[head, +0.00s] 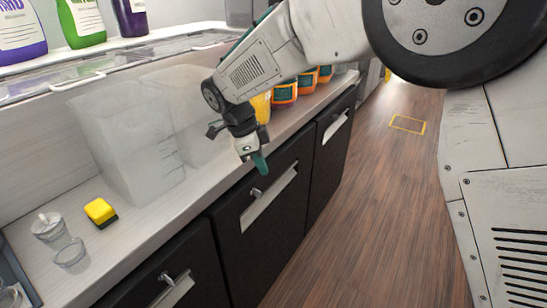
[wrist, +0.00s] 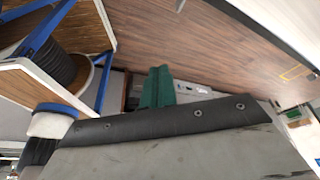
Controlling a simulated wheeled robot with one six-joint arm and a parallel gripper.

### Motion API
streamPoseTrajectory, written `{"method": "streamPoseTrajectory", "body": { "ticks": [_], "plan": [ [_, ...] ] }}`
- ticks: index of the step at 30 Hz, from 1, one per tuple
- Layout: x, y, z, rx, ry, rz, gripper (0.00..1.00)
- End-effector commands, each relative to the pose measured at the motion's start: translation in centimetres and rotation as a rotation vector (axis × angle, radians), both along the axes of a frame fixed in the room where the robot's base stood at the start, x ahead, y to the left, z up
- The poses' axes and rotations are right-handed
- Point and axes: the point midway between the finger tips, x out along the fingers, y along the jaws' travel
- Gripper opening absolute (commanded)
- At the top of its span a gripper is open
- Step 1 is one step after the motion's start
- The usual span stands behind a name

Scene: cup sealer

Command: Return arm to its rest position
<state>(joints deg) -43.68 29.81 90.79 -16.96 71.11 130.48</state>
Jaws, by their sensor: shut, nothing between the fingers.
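My gripper (head: 259,161) hangs from my bent arm in front of the counter's front edge in the head view, fingers pointing down. Its green fingers are together with nothing between them. They also show side by side in the wrist view (wrist: 156,88). My arm reaches in from the top right of the head view. No object is in contact with the fingers that I can see.
The counter (head: 142,224) has dark drawers with pale handles (head: 268,200). Clear containers (head: 130,145), a yellow block (head: 101,212), a small clear cup (head: 71,254) and orange jars (head: 284,94) stand on it. The wooden floor (head: 370,200) to the right is open.

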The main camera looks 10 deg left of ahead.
Motion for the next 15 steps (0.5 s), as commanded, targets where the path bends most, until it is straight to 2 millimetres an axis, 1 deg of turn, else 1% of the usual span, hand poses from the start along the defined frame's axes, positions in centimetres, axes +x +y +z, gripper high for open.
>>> {"method": "streamPoseTrajectory", "body": {
  "ticks": [2, 5, 7, 8, 9, 11, 12, 14, 15],
  "plan": [
    [0.1, 0.0, 0.1, 0.0, 0.002, 0.007, 0.0],
    [0.1, -0.1, 0.1, -0.005, 0.026, 0.076, 0.0],
    [-0.1, -0.1, 0.0, -0.009, 0.067, 0.179, 0.0],
    [-0.4, -0.2, -0.4, -0.015, 0.097, 0.238, 0.0],
    [-1.0, -0.6, -1.1, -0.025, 0.148, 0.325, 0.0],
    [-2.4, -1.5, -1.7, -0.031, 0.232, 0.47, 0.0],
    [-3.3, -2.5, -1.5, -0.028, 0.282, 0.568, 0.0],
    [-4.4, -4.6, -0.6, -0.012, 0.348, 0.699, 0.0],
    [-5.2, -6.2, 0.1, 0.002, 0.387, 0.786, 0.0]
  ]
}}
